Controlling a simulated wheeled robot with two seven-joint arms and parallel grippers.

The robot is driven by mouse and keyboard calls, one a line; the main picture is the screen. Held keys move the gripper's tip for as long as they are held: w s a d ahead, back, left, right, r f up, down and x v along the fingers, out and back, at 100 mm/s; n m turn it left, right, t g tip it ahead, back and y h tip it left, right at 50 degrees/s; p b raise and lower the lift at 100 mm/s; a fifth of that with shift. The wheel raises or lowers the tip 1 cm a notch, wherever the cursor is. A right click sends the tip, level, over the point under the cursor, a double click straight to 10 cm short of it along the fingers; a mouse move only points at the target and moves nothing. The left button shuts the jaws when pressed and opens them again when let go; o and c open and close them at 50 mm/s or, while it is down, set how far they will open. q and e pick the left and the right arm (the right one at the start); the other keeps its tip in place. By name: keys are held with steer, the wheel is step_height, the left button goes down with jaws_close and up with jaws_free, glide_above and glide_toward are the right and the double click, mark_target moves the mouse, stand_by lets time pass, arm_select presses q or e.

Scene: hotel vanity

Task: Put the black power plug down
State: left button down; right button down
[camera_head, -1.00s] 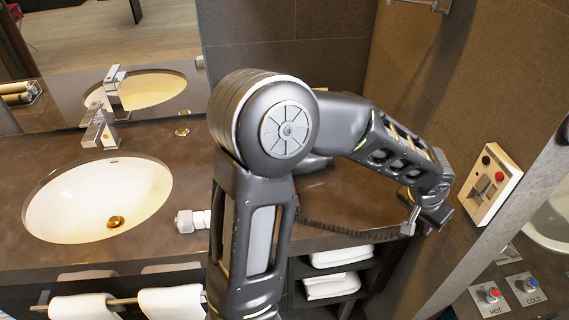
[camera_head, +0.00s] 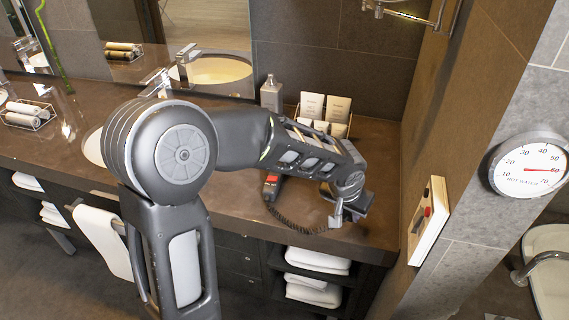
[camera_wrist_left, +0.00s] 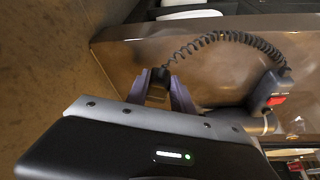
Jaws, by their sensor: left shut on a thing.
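My left gripper (camera_head: 338,216) is over the right part of the brown counter (camera_head: 372,160), close to its front edge. In the left wrist view my left gripper (camera_wrist_left: 160,92) is shut on the black power plug (camera_wrist_left: 157,94), which sits between the two fingers. A black coiled cord (camera_wrist_left: 225,38) runs from the plug to a dark handle with a red switch (camera_wrist_left: 275,98). That handle (camera_head: 271,186) lies on the counter in the head view, left of my gripper. The plug is too small to make out in the head view. My right gripper is not in view.
A cream wall panel (camera_head: 430,222) with a socket and buttons is to the right. A tray of white boxes (camera_head: 325,108) and a bottle (camera_head: 271,94) stand at the back wall. Folded towels (camera_head: 316,262) lie on shelves below. Bare counter shows right of the tray.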

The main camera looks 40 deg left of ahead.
arm_select(q)
steer(key=shift+w+a+b, duration=0.1)
steer(key=shift+a+b, duration=0.2)
steer(key=a+n+b, duration=0.2)
steer(key=a+b, duration=0.6)
steer(key=a, duration=0.2)
step_height(320, 180, up, 5)
steer(key=n+y+b, duration=0.1)
steer(key=n+b, duration=0.1)
steer(key=b, duration=0.3)
glide_above(282, 208)
steer(key=s, duration=0.2)
steer(key=shift+w+d, duration=0.1)
steer(key=shift+d, duration=0.25)
steer(key=shift+f+b, duration=0.35)
steer(key=shift+f, duration=2.75)
steer(key=shift+f, duration=1.85)
